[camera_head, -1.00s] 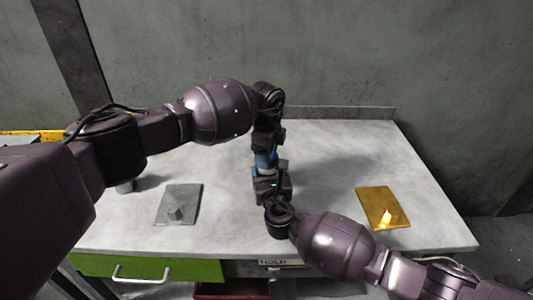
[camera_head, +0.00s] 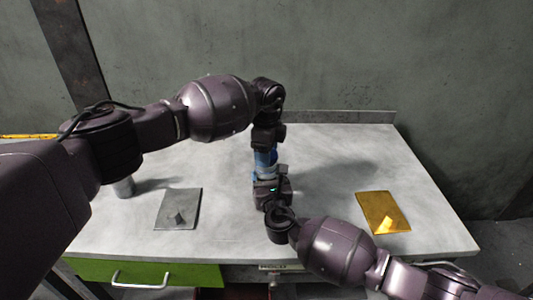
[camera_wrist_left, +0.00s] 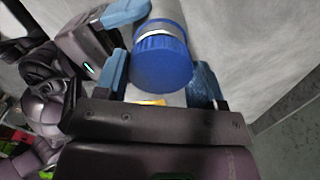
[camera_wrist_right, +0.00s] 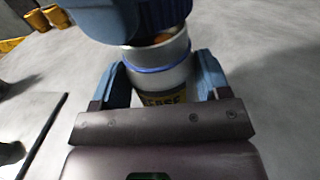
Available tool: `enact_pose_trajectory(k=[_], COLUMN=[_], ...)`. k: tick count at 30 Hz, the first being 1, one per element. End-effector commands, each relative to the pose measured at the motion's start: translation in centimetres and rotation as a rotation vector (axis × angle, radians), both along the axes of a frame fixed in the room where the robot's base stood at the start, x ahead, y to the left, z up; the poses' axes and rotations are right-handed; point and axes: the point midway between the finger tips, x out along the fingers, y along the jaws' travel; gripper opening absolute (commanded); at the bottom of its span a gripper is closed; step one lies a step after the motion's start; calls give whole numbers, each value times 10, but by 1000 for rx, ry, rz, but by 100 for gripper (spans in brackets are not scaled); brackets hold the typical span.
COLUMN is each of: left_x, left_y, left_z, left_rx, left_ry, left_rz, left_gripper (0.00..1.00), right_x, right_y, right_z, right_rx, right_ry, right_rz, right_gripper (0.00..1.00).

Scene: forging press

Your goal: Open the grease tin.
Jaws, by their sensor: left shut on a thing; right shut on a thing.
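The grease tin stands upright between my grippers, mostly hidden in the head view. In the right wrist view the tin (camera_wrist_right: 162,78) is pale with a blue band and a dark-and-yellow label, and my right gripper (camera_wrist_right: 160,70) is shut around its body. A brownish patch shows at the tin's top rim, just under my left gripper. In the left wrist view the ribbed blue lid (camera_wrist_left: 160,62) sits between the fingers of my left gripper (camera_head: 266,158), which is shut on it from above. A pale band shows between lid and body.
A cylinder (camera_head: 124,187) stands at the left. A green drawer (camera_head: 190,274) is below.

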Motion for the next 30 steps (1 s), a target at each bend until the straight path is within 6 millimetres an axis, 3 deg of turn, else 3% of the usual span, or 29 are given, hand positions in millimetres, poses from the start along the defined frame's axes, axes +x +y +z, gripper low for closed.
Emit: enact_pose_trajectory(k=[10, 21, 29, 30], left_x=[0, 0, 0, 0], left_y=[0, 0, 0, 0], left_z=[3, 38, 40, 40], left_rx=[0, 1, 0, 0], left_ry=[-1, -1, 0, 0], left_rz=[0, 0, 0, 0], left_gripper=[35, 35, 35, 35], right_x=[0, 0, 0, 0], right_y=[0, 0, 0, 0], right_z=[0, 0, 0, 0], right_rx=[0, 0, 0, 0], right_ry=[0, 0, -1, 0], right_rz=[0, 0, 0, 0], right_gripper=[3, 3, 3, 76])
